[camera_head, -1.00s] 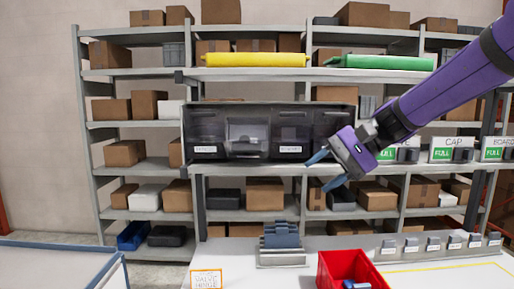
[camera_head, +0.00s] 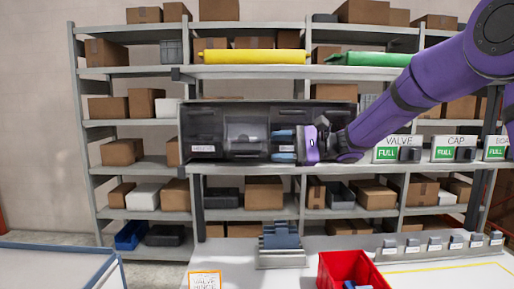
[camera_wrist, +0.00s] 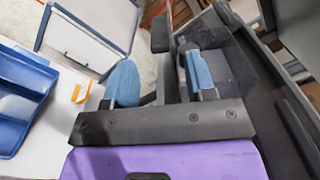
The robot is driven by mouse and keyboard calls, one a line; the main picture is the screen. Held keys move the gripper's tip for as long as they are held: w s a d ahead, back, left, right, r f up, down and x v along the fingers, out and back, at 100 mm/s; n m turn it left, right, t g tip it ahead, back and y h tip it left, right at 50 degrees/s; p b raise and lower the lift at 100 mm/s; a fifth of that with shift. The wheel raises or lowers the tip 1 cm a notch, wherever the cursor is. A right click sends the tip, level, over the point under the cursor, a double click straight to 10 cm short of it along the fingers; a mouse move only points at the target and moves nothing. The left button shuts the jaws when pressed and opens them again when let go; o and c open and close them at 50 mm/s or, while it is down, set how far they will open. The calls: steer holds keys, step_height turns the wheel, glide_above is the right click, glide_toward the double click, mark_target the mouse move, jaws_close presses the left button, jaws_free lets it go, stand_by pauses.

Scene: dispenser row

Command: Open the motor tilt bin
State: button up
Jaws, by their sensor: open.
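A row of dark, see-through tilt bins (camera_head: 247,134) is on the shelf unit in the head view. The second bin from the left looks tipped forward. The leftmost bin has a white label (camera_head: 203,148) too small to read surely, so I cannot tell which is the motor bin. My gripper (camera_head: 279,146) is open, its blue fingertips pointing left, in front of the third bin, whose label it hides. In the wrist view, both fingers of my gripper (camera_wrist: 160,82) show apart, the right one close to a dark bin surface (camera_wrist: 232,72). Contact cannot be told.
A red bin (camera_head: 332,273) and a blue-grey stepped holder (camera_head: 282,240) stand on the white table below. Yellow (camera_head: 255,57) and green (camera_head: 370,59) rolls lie above. A blue tray (camera_wrist: 25,85) shows in the wrist view.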

mark_target(257, 144)
steer(key=shift+w+a, duration=0.1)
steer(key=shift+a, duration=2.9)
